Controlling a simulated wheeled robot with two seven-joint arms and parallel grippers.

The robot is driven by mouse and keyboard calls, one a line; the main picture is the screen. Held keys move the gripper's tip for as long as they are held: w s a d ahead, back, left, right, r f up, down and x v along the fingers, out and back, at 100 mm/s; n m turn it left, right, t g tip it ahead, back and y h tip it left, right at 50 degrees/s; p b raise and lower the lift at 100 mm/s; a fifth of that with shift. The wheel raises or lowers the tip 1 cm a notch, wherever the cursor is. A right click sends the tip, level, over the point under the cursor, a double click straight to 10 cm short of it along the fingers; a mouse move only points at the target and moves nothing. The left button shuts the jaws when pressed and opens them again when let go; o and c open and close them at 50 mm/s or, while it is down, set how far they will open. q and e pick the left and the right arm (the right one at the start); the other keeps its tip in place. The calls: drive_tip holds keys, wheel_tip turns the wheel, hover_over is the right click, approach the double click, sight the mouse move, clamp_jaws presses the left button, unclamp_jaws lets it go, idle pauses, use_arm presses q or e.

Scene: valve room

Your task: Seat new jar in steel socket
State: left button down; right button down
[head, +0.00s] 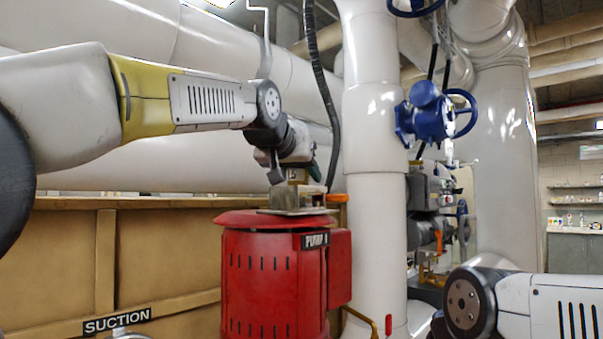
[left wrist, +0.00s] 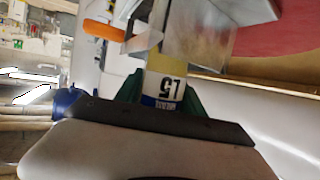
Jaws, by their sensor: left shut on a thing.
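My left gripper (head: 296,174) is over the top of the red pump and points down. In the left wrist view its green fingers (left wrist: 165,92) are shut on a small jar (left wrist: 163,87) with a white, yellow and blue label reading "15". Only a little of the jar (head: 297,175) shows in the head view. The steel socket (head: 292,198) is a shiny metal box on a plate on top of the pump. It also shows in the left wrist view (left wrist: 195,45), right at the jar's far end. I cannot tell how deep the jar is in it. My right gripper is out of view.
The red pump (head: 262,280) stands in front of a tan low wall (head: 75,262). A white vertical pipe (head: 375,220) rises close to its right. A blue valve (head: 427,112) is further right. An orange part (left wrist: 103,30) is beside the socket.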

use_arm(q)
drive_tip(key=shift+f, duration=0.2)
idle(0.5)
drive_tip(key=c, duration=0.6)
unclamp_jaws()
drive_tip(key=shift+o, duration=0.4)
drive_tip(key=o, duration=0.4)
drive_tip(key=shift+c, duration=0.2)
drive_tip(key=shift+r, duration=0.1)
drive_tip(key=shift+r, duration=3.65)
